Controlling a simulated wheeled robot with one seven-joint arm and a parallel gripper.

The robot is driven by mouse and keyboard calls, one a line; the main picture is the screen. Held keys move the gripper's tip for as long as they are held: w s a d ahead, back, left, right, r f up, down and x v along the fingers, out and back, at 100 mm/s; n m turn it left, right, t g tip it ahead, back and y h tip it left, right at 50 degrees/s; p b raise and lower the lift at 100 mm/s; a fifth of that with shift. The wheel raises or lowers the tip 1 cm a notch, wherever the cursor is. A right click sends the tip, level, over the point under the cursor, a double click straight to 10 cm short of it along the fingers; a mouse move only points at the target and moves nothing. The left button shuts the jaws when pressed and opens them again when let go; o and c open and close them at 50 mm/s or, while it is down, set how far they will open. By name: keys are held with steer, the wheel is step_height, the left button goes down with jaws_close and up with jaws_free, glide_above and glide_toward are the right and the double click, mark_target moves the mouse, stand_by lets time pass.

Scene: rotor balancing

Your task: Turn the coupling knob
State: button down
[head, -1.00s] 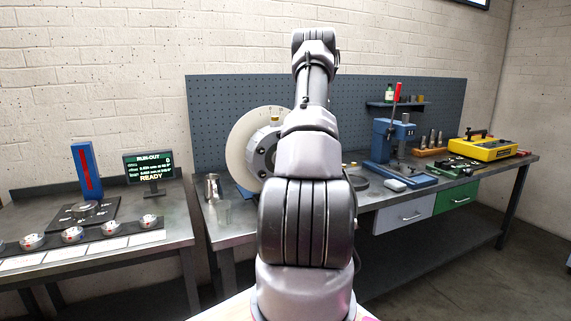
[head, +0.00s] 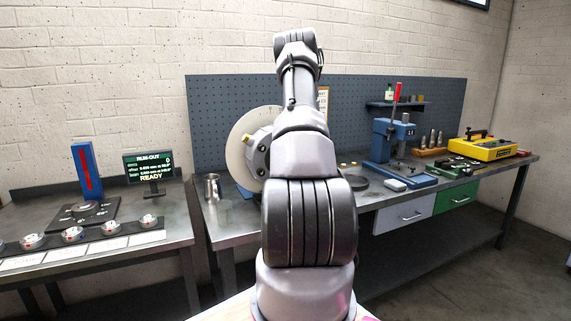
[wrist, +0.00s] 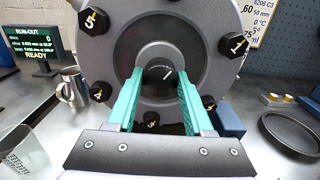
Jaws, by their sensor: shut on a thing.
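The coupling knob (wrist: 160,74) is a small dark round knob with a white pointer line. It sits at the centre of the grey rotor hub (wrist: 122,52), ringed by numbered black bolts, in the wrist view. The pointer line slants up to the right. My gripper (wrist: 161,80) has its two teal fingers on the left and right sides of the knob and is shut on it. My arm hides the knob and gripper there.
A metal mug (wrist: 72,90) and a clear beaker (wrist: 22,152) stand left of the hub. A dark round tray (wrist: 292,132) and a blue block (wrist: 229,120) are on the right. The run-out display (head: 149,168) reads READY.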

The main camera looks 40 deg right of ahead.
steer(key=n, duration=0.6)
steer(key=shift+n, duration=0.3)
stand_by(0.4)
steer(key=shift+c, duration=1.4)
jaws_free()
steer(key=shift+s, duration=0.1)
steer(key=v, duration=1)
steer(key=shift+s, duration=0.3)
